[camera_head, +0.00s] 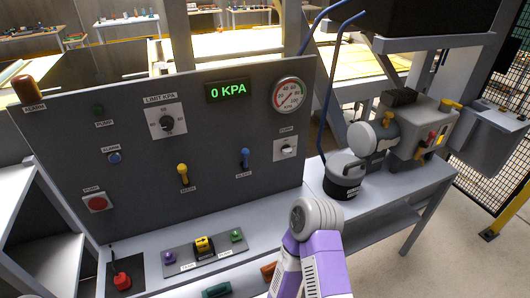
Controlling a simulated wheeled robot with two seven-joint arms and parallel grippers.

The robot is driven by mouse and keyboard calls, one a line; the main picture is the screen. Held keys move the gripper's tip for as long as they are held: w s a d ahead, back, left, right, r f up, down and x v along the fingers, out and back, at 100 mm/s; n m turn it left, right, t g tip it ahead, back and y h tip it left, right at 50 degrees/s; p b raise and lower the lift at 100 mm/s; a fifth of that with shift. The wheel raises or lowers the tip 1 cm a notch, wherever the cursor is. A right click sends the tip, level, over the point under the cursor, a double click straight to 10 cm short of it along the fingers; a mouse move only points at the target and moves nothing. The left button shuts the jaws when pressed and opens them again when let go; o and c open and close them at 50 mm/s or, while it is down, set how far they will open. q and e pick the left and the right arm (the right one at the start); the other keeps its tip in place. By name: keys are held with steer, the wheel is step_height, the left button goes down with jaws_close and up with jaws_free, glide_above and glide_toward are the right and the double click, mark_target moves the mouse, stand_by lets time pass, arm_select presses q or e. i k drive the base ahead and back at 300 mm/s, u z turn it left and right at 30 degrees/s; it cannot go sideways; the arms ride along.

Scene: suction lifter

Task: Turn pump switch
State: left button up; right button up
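A grey control panel (215,130) stands upright across the left and middle of the head view. The display (228,90) reads 0 KPA. A purple and grey arm of mine rises from the bottom middle. Neither gripper shows.
A grey canister (343,175) stands right.

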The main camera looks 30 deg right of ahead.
mark_target(286, 150)
steer(key=u, duration=1.15)
steer(key=k, duration=1.05)
steer(key=z, duration=1.3)
steer(key=i, duration=0.45)
